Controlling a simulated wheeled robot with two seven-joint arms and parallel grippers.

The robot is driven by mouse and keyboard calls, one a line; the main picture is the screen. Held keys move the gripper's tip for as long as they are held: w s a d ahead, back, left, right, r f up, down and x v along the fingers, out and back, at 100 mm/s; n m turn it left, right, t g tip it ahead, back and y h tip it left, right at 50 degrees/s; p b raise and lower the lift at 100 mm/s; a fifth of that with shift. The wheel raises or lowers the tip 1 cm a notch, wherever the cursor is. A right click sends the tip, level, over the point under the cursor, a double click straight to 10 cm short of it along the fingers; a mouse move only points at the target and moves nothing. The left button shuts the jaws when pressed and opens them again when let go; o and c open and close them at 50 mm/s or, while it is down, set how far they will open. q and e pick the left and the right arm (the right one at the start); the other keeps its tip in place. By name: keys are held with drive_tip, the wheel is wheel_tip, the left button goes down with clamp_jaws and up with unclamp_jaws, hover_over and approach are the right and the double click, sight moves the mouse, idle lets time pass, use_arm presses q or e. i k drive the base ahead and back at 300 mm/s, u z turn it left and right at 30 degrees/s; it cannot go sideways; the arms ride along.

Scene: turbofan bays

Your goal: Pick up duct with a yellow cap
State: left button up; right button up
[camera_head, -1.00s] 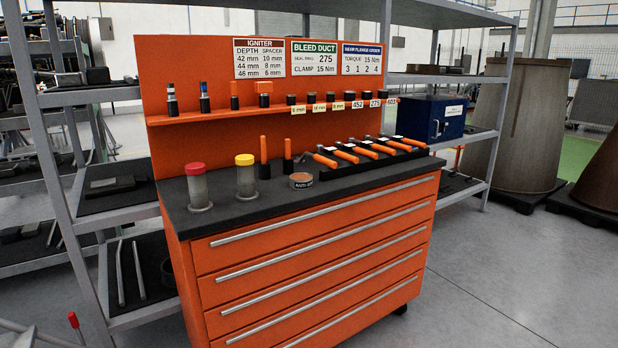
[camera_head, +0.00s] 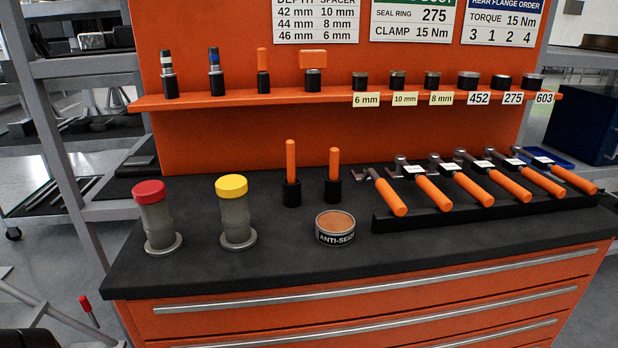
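The duct with a yellow cap (camera_head: 235,212) stands upright on the dark top of the orange tool cabinet, left of the middle. It is a grey metal tube with a wide round foot. A similar duct with a red cap (camera_head: 157,218) stands upright to its left, apart from it. Neither of my grippers shows in the head view.
An anti-seize tin (camera_head: 335,228) and two orange-handled tools in black holders stand right of the ducts. A black rack (camera_head: 440,216) holds several orange-handled wrenches. Behind is an orange shelf (camera_head: 310,100) with small parts. The cabinet top (camera_head: 200,270) is clear before the ducts.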

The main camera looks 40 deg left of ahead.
sight(238, 234)
drive_tip(key=i, duration=0.35)
drive_tip(key=u, duration=1.1)
